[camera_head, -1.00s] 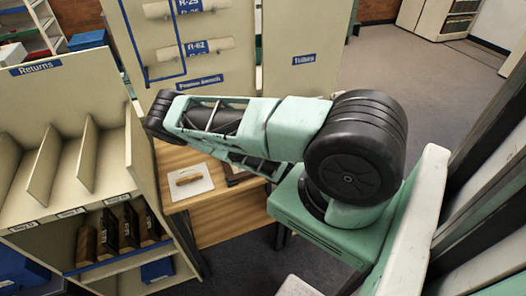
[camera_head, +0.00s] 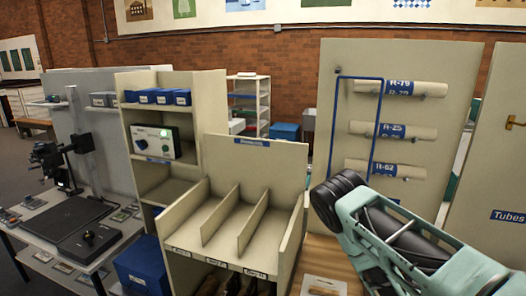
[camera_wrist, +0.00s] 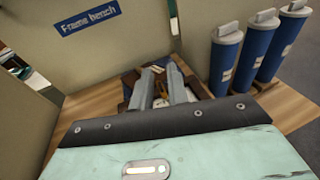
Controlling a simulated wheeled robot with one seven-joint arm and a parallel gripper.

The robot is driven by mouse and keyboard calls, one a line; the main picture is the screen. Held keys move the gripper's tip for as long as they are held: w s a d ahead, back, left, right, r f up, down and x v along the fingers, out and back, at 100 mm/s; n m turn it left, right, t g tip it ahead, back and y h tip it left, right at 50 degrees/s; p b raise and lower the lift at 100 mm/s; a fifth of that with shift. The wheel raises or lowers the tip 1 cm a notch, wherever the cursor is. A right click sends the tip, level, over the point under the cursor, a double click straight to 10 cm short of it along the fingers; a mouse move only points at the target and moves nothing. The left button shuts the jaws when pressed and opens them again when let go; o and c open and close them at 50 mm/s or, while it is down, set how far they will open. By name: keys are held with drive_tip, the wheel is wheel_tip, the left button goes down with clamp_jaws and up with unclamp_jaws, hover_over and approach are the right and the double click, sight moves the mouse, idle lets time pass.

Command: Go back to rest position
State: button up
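My arm shows at the lower right of the head view, folded in front of the tube rack, and my gripper is out of sight there. In the wrist view my gripper (camera_wrist: 162,88) points down over a wooden bench (camera_wrist: 108,107). Its two grey fingers stand apart with a narrow gap, and I see nothing held between them. Behind the fingers lies a brown and dark item on the bench, partly hidden. A blue "Frame bench" label (camera_wrist: 87,16) is on the panel behind.
Three blue tubes (camera_wrist: 224,62) stand right of the gripper. The head view shows the Returns shelf (camera_head: 255,165), a rack panel (camera_head: 405,60) with rolled tubes, a blue box (camera_head: 143,265) and a left table (camera_head: 30,240) with a camera stand.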

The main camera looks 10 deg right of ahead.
drive_tip(key=s+a+r+m+g+h+b, duration=0.35)
drive_tip(key=s+a+r+m+g, duration=0.25)
drive_tip(key=a+r+m+g, duration=0.5)
drive_tip(key=s+a+r+m+y+b, duration=0.1)
drive_tip(key=s+a+y, duration=0.3)
drive_tip(key=a, duration=0.6)
drive_tip(key=s+a+r+m+y+b, duration=0.2)
drive_tip(key=s+a+m+y, duration=0.2)
drive_tip(key=a, duration=0.6)
drive_tip(key=s+a+r+m+y+b, duration=0.1)
drive_tip(key=s+a+y, duration=0.3)
drive_tip(key=a+y, duration=0.4)
drive_tip(key=shift+a+r+m+b, duration=0.2)
drive_tip(key=shift+a+m+b, duration=0.2)
drive_tip(key=shift+a+m, duration=0.55)
